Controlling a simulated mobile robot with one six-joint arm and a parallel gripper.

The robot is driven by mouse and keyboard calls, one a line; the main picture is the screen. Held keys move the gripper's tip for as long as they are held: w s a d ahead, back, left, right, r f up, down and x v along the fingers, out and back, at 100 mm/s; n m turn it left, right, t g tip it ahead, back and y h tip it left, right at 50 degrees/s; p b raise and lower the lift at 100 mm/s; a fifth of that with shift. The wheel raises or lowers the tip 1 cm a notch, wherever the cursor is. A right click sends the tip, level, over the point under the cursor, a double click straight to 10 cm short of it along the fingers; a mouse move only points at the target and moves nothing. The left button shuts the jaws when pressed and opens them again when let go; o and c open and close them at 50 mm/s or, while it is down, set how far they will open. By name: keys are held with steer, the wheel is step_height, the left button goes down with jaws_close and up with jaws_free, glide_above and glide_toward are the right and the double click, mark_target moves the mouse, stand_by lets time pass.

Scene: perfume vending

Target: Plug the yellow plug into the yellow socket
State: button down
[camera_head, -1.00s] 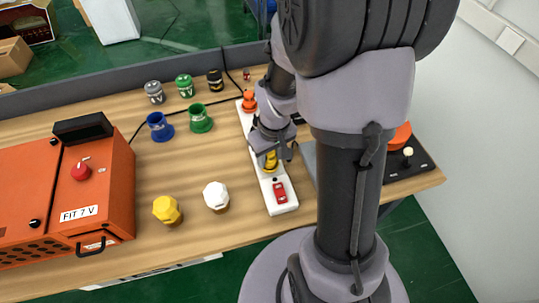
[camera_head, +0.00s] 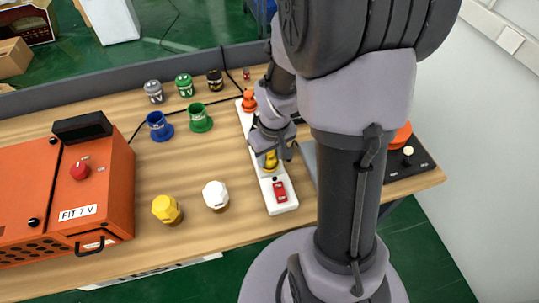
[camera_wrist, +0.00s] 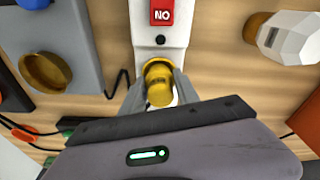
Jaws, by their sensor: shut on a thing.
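The yellow plug (camera_head: 270,161) stands at the white power strip (camera_head: 286,207). In the wrist view the yellow plug (camera_wrist: 159,84) sits between the two fingers of my gripper (camera_wrist: 160,90), over the strip (camera_wrist: 150,50). My gripper (camera_head: 272,154) is shut on it. The fingers hide its lower part, so I cannot tell how it sits in the strip. A round dull-yellow socket (camera_wrist: 47,73) is on a grey box (camera_wrist: 82,42) at the left of the wrist view. In the head view my arm hides this socket.
An orange plug (camera_head: 249,101) stands at the strip's far end, with a red switch (camera_head: 280,191) at the near end. White (camera_head: 215,194) and yellow (camera_head: 166,208) faceted caps stand to the left. An orange machine (camera_head: 100,190) fills the table's left.

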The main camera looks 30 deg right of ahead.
steer(key=shift+s+a+f, duration=0.1)
steer(key=shift+s+f, duration=0.2)
steer(key=shift+f, duration=0.1)
steer(key=c, duration=0.9)
jaws_free()
steer(key=shift+c, duration=1.1)
steer(key=shift+o, duration=1.1)
steer(key=shift+w+r+p, duration=0.15)
steer(key=shift+r+p, duration=0.25)
steer(key=shift+r, duration=0.15)
steer(key=r+p, duration=0.5)
steer(key=r, duration=0.1)
steer(key=shift+w+r, duration=0.2)
steer(key=shift+f, duration=0.1)
jaws_close()
steer(key=shift+s, duration=0.1)
